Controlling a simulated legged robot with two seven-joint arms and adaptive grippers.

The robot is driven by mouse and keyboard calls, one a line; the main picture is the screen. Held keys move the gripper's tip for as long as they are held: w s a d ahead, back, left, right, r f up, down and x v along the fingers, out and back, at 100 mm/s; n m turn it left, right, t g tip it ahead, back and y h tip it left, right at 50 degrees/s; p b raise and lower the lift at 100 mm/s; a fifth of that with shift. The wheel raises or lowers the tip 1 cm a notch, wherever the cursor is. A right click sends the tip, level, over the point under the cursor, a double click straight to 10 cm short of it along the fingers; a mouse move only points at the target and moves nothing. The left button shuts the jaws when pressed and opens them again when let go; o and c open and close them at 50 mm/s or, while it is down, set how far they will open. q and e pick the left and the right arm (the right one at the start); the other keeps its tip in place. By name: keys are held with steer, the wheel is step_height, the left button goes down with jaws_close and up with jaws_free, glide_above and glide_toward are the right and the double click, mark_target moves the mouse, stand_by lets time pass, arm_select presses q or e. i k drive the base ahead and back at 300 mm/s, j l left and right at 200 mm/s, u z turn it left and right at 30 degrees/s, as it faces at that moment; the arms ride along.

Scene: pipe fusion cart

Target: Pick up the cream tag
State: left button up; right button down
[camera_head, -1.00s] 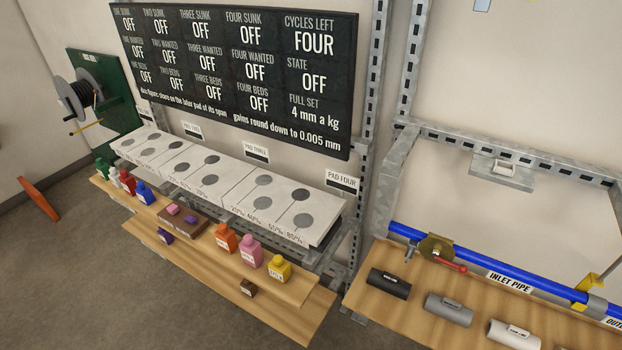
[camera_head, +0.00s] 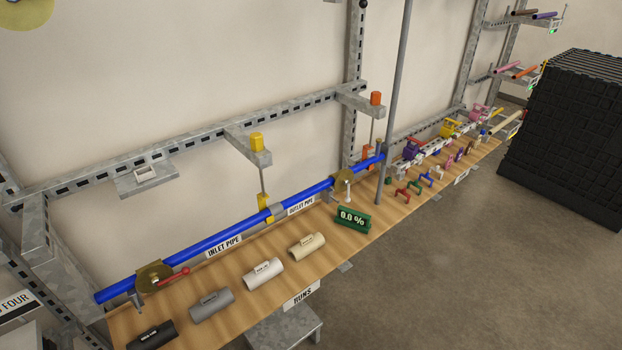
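I cannot single out a cream tag for certain. A cream cylinder with a small label (camera_head: 307,246) lies on the wooden bench (camera_head: 232,290), right of a white cylinder (camera_head: 263,273). At the bench's far right end are several small coloured pieces, some pale, too small to tell apart; a pale cream rod (camera_head: 509,119) sticks out there. Neither of my grippers is in view.
A blue pipe (camera_head: 225,232) with a red-handled valve (camera_head: 172,279) runs along the bench's back. A black stack (camera_head: 573,135) stands right; floor in front is clear.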

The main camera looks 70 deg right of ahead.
mark_target(476, 145)
steer(key=z, duration=2.45)
